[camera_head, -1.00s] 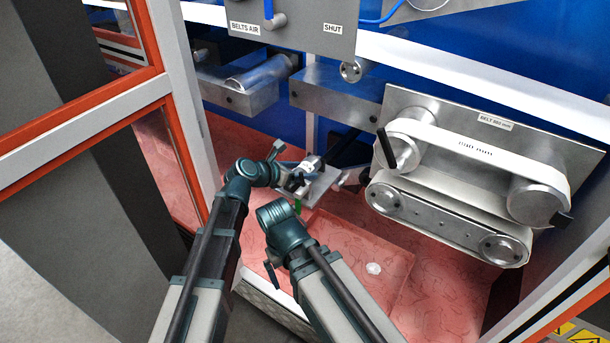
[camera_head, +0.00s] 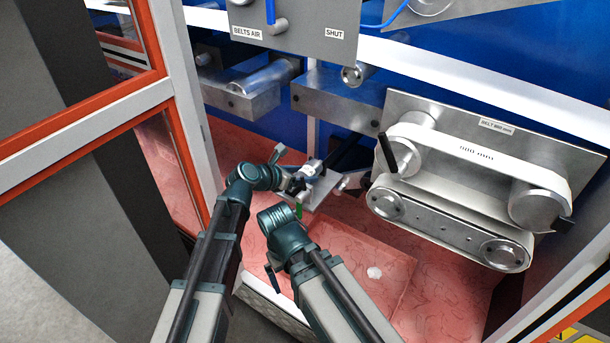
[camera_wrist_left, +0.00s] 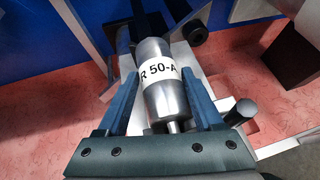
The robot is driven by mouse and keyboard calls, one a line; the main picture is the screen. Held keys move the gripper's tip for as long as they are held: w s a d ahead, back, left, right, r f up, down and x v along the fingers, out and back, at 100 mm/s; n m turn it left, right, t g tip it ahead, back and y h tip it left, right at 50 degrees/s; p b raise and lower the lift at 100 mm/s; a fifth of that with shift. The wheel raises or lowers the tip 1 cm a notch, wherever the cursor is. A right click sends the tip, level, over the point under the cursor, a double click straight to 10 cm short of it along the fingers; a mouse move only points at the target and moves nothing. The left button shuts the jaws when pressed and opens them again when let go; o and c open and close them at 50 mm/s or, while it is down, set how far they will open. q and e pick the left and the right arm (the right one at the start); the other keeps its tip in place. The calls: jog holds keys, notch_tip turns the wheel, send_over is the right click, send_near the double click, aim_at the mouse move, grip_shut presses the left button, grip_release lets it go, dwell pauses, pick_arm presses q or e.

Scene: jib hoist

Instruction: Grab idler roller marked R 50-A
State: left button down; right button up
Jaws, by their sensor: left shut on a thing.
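The idler roller (camera_wrist_left: 157,105) is a silver cylinder with a white band marked "R 50-A", large in the left wrist view. My left gripper (camera_wrist_left: 163,100) is shut on it, with one blue finger on each side. In the head view the roller (camera_head: 311,168) is small, and my left gripper (camera_head: 299,182) is at a grey metal holder (camera_head: 326,188) above the red floor. Whether the roller touches the holder I cannot tell.
A belt unit (camera_head: 455,190) with a black handle stands to the right. Metal blocks (camera_head: 340,105) project from the blue back wall. A white and orange door frame (camera_head: 160,100) stands close on the left. A red tray (camera_head: 350,260) with a small white piece (camera_head: 374,273) lies in front.

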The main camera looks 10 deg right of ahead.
aim_at(303, 171)
pick_arm(q)
notch_tip(303, 171, up, 10)
jog(key=p, duration=1)
